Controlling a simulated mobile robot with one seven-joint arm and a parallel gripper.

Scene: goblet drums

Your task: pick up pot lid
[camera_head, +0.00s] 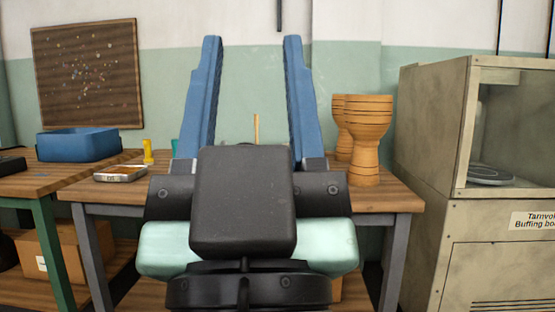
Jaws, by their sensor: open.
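My gripper (252,42) is open and empty, with its two blue fingers pointing up and spread wide in the middle of the view. No thing here is plainly a pot lid. A flat, round grey disc (490,174) lies inside the open-fronted cabinet at the right, and I cannot tell whether it is the lid. The disc is far to the right of my gripper and apart from it. My gripper's dark body hides the middle of the wooden workbench (390,197), so a lid there would be hidden.
Two wooden goblet drums (367,130) stand at the bench's right end, one partly behind the other. The beige cabinet (433,130) stands right of the bench. A small metal tray (120,178) and a yellow item (148,152) are at the left end. A blue bin (78,146) sits on another table.

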